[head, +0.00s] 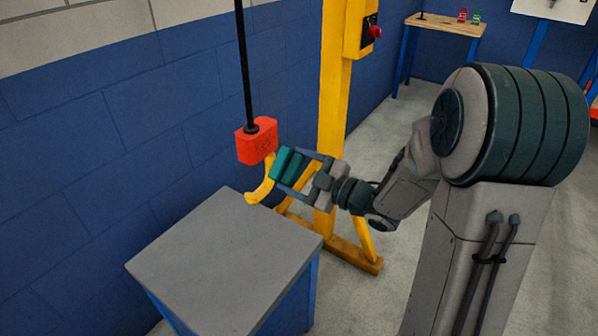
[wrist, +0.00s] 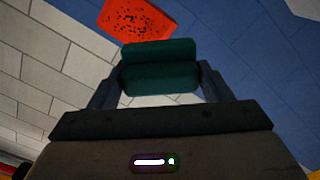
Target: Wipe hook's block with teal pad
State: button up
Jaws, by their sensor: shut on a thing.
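The hook's block (head: 257,144) is red-orange and hangs from a black cable, with the yellow hook (head: 262,184) below it. In the wrist view the block (wrist: 138,17) shows at the top with dark specks scattered over its face. My gripper (head: 290,168) is shut on the teal pad (head: 287,164), just right of the hook and a little below the block. In the wrist view the pad (wrist: 160,76) sits between both fingers and appears apart from the block. Whether the pad touches the hook I cannot tell.
A grey-topped blue cabinet (head: 222,262) stands below the hook. A yellow post (head: 333,120) with a control box and red button (head: 375,32) rises behind my arm. A blue brick wall (head: 100,130) is close on the left. A wooden table (head: 447,25) stands far back.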

jog(key=shift+x, duration=2.95)
jog(key=shift+x, duration=0.95)
jog(key=shift+d, duration=0.1)
